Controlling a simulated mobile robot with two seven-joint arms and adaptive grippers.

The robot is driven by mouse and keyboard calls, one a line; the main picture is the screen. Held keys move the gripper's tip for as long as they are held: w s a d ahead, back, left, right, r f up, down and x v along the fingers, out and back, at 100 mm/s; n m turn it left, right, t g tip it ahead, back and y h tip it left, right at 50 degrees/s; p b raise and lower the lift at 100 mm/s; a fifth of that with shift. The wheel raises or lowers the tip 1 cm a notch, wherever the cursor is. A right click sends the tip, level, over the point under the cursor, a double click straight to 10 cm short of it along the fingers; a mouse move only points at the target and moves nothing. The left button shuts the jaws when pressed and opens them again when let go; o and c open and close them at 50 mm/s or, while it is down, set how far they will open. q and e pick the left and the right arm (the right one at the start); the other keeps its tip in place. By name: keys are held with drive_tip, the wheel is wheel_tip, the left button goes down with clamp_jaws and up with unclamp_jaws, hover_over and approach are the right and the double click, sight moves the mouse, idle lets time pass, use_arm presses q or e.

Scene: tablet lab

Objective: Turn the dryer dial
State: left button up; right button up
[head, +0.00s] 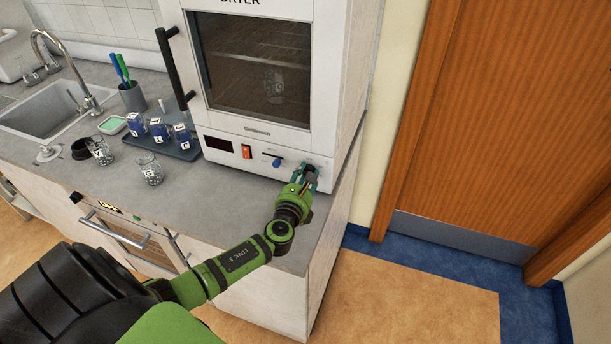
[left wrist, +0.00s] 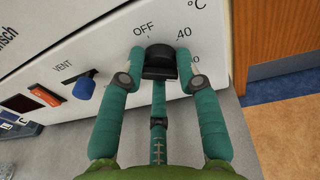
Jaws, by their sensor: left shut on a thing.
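The dryer (head: 255,70) is a white cabinet with a glass door, standing on the grey counter. Its dial (left wrist: 160,62) is a black knob on the lower front panel, with OFF and 40 printed around it in the left wrist view. My left gripper (left wrist: 160,75) is shut on the dial, with a teal finger on either side of it. In the head view my left gripper (head: 306,176) is at the right end of the dryer's panel and hides most of the dial. My right gripper is in neither view.
A blue vent slider (left wrist: 85,88) and an orange-red switch (left wrist: 46,96) are left of the dial. Glass jars (head: 149,168) and a dark tray (head: 180,147) with labelled blue containers stand on the counter. A sink (head: 45,110) is at left, a wooden door (head: 490,120) at right.

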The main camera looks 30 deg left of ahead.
use_arm(q)
drive_tip(key=shift+f, duration=0.1)
drive_tip(key=o, duration=1.1)
drive_tip(key=shift+o, duration=0.2)
drive_tip(key=v, duration=1.2)
